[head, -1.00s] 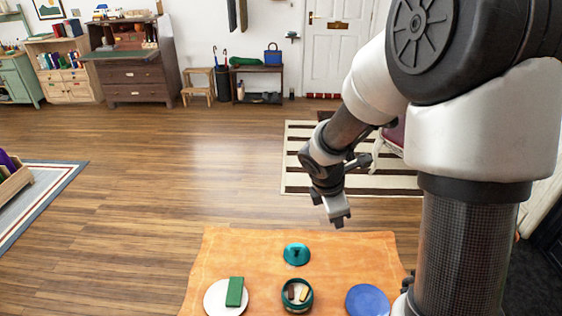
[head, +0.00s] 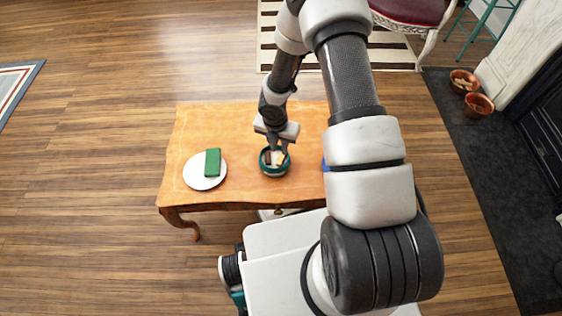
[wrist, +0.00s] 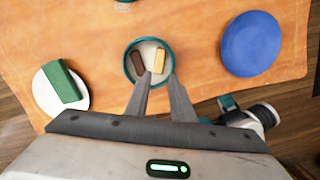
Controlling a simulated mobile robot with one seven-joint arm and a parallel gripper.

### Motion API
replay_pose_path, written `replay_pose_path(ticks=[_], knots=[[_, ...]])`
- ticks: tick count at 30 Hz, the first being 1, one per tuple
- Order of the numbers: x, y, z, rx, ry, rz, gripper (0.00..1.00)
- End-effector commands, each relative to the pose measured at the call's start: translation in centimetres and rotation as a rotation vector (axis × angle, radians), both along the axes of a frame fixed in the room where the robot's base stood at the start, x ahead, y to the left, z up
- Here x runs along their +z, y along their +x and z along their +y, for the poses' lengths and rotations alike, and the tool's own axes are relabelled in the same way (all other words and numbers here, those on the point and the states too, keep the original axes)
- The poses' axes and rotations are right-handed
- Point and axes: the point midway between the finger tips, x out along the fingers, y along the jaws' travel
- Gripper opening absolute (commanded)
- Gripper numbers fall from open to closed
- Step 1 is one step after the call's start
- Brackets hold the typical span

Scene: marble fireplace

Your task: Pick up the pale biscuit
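The pale biscuit (wrist: 160,61) lies in a round teal tin (wrist: 126,66) beside a dark brown biscuit (wrist: 138,62). In the head view, the pale biscuit (head: 280,159) is partly hidden near my fingers, inside the tin (head: 275,173). My gripper (wrist: 160,77) is open, its two fingers apart and pointing down at the tin. In the wrist view the fingertips are in line with the pale biscuit's near end, one to each side. It also shows over the tin in the head view (head: 278,149). I cannot tell how far above the biscuit the fingertips are.
The tin stands on an orange wooden table (head: 235,125). A white plate (head: 195,182) with a green box (head: 212,162) is to its left. A blue plate (wrist: 249,44) is to its right. A teal lid (wrist: 125,1) shows at the wrist view's top edge.

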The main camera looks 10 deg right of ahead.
Motion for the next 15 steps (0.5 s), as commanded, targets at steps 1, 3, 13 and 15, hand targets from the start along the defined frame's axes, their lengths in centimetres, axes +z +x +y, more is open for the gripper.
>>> replay_pose_path(ticks=[1, 3, 13, 15], knots=[[-1.4, 0.1, -0.1, 0.002, 0.000, 0.002, 0.22], [-2.5, 0.2, -0.1, 0.000, 0.001, 0.001, 0.22], [-5.0, 0.9, -0.5, -0.003, 0.001, 0.001, 0.22], [-6.2, 1.2, -0.7, -0.004, 0.002, 0.001, 0.22]])
